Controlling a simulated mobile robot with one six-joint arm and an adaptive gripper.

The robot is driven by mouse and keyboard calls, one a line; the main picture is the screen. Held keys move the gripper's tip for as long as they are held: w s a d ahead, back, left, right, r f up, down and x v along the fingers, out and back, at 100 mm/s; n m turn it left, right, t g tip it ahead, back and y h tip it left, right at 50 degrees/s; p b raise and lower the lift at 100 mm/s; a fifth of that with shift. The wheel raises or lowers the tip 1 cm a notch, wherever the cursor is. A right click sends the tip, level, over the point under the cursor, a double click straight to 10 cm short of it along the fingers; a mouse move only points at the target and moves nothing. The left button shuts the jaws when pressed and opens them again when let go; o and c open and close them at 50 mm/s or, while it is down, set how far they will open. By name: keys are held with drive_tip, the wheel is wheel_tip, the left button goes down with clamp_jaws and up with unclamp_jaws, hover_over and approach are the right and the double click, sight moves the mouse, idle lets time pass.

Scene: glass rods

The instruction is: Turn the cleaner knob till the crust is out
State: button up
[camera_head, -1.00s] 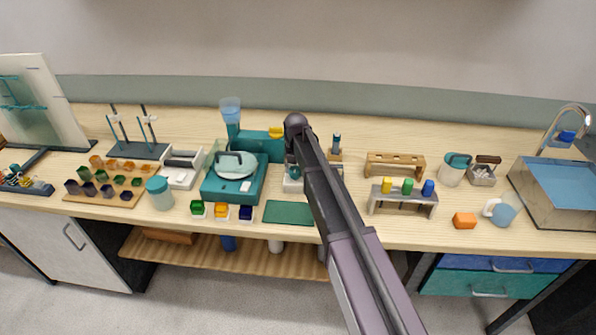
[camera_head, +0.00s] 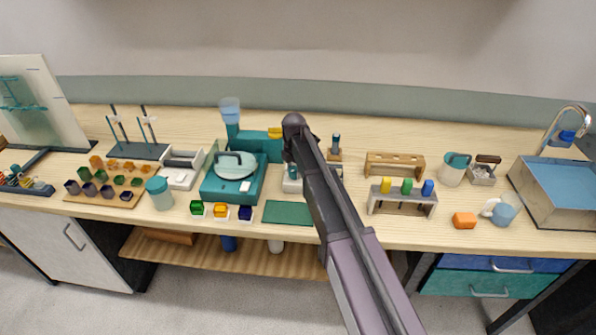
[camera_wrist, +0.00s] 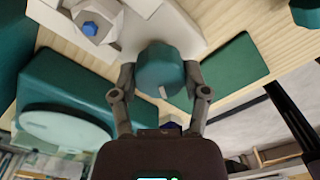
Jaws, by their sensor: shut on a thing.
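In the wrist view my gripper (camera_wrist: 160,85) is shut on a round teal knob (camera_wrist: 158,68), with one finger on each side of it. The knob has a pale mark on its face and sits on a white device (camera_wrist: 133,30). A blue hexagonal piece (camera_wrist: 90,28) lies in a white fitting on the same device. In the head view the white device (camera_head: 291,186) shows only in part behind my arm, and my gripper and most of the knob are hidden there. I cannot make out any crust.
A teal machine with a round pale lid (camera_head: 233,167) stands just left of the device. A green mat (camera_head: 288,212) lies in front of it. Small coloured cubes (camera_head: 221,211) stand left of the mat. A rack with coloured caps (camera_head: 403,197) stands to the right.

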drive_tip(key=m, duration=0.6)
drive_tip(key=shift+m, duration=0.3)
drive_tip(key=m, duration=1.2)
drive_tip(key=shift+m, duration=0.3)
drive_tip(key=m, duration=1.3)
drive_tip(key=shift+w+m, duration=0.1)
drive_tip(key=shift+m, duration=0.2)
drive_tip(key=m, duration=1.2)
drive_tip(key=shift+m, duration=0.3)
drive_tip(key=m, duration=0.5)
drive_tip(key=shift+m, duration=0.4)
